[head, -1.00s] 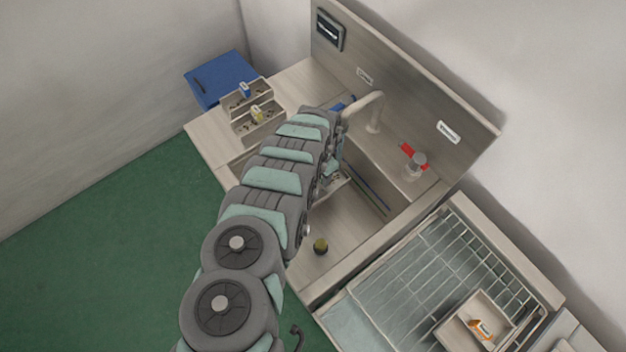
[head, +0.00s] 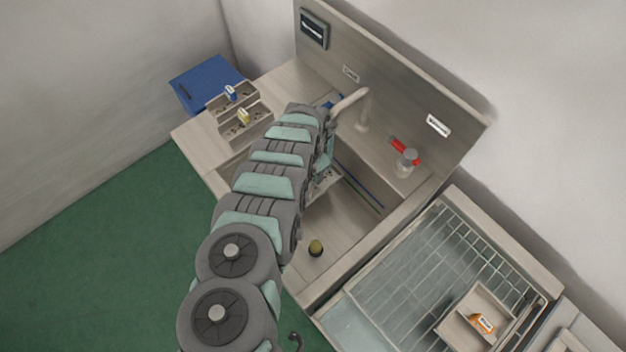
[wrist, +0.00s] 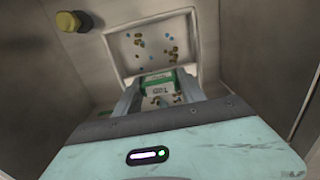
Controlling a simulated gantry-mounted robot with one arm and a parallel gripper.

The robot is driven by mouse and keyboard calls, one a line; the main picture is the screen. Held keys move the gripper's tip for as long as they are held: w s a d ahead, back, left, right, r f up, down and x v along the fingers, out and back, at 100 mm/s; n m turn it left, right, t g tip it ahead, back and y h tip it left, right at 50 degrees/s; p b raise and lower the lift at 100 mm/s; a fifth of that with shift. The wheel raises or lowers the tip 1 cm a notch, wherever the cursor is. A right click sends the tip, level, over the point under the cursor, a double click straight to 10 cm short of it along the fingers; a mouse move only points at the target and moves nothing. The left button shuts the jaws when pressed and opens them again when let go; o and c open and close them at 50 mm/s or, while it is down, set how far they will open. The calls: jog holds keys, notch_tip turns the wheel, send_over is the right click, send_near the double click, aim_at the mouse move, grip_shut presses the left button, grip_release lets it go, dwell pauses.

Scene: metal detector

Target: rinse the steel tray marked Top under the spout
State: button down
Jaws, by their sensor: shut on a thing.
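The steel tray marked Top (wrist: 150,50) shows in the wrist view, with several small brown and blue bits on its floor. Its green-edged tag (wrist: 160,87), reading upside down, lies between the fingers. My gripper (wrist: 160,90) is shut on the tray at this tag end. In the head view the tray (head: 322,184) is mostly hidden behind my arm, with a corner showing over the sink basin. The spout (head: 350,101) curves out from the back panel above the basin, close to my wrist. I cannot tell whether water runs.
Two trays with coloured tags (head: 238,108) stand on the left counter by a blue box (head: 210,82). A red item and a clear jar (head: 406,162) stand on the right ledge. A wire rack (head: 440,260) holds an orange-tagged tray (head: 480,325).

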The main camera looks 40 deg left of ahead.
jog(key=shift+d+r, duration=0.1)
jog(key=shift+d+p, duration=0.6)
jog(key=shift+p, duration=0.15)
jog(key=shift+w+a+b, duration=0.1)
jog(key=shift+a+b, duration=0.05)
jog(key=shift+b, duration=0.15)
jog(key=shift+a+f+b, duration=0.25)
jog(key=shift+b, duration=0.1)
jog(key=shift+a+r, duration=0.15)
jog(key=shift+a, duration=0.3)
